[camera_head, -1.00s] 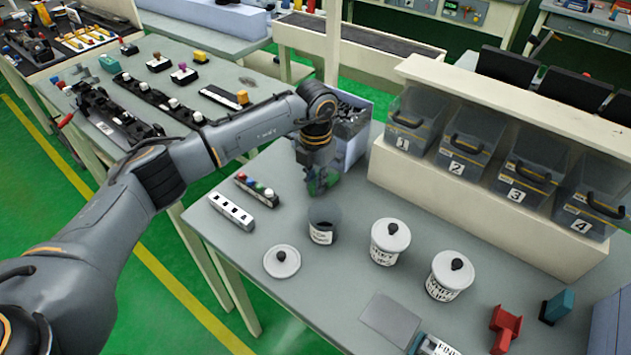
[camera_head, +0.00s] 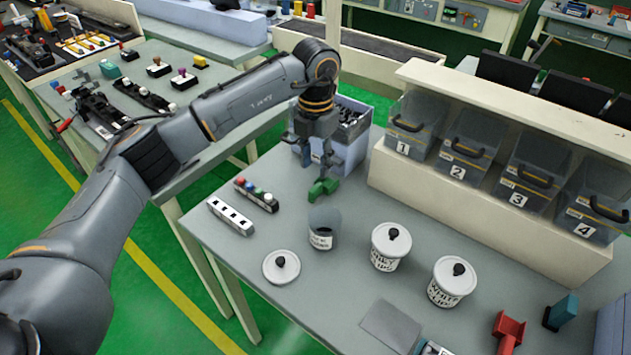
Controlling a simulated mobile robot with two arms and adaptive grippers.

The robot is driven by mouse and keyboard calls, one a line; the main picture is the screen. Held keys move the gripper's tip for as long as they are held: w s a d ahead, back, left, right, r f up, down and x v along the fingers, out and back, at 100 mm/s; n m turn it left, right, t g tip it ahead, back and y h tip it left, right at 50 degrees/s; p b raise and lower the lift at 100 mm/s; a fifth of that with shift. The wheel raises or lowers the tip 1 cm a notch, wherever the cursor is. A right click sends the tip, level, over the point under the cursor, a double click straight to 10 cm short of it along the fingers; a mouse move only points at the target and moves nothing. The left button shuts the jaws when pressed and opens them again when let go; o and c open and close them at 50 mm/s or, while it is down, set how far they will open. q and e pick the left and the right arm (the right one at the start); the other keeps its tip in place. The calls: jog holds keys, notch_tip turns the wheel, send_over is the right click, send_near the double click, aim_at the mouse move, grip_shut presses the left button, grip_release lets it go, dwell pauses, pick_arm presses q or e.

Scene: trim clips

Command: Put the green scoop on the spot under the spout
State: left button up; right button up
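The green scoop (camera_head: 323,188) sits at the middle of the work table (camera_head: 280,225), just behind an open dark tub (camera_head: 323,229). I cannot make out a spout or a marked spot under one. My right gripper is not in view.
Two lidded white tubs (camera_head: 390,247) (camera_head: 452,282) and a loose lid (camera_head: 281,267) stand near the open tub. Numbered clear bins (camera_head: 412,127) line the shelf behind. A grey box (camera_head: 350,135) stands behind the gripper. A flat grey plate (camera_head: 391,325) lies in front.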

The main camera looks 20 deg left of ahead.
pick_arm(q)
notch_tip(320, 180, up, 5)
jog(key=shift+f+b, duration=0.1)
jog(key=shift+b, duration=0.2)
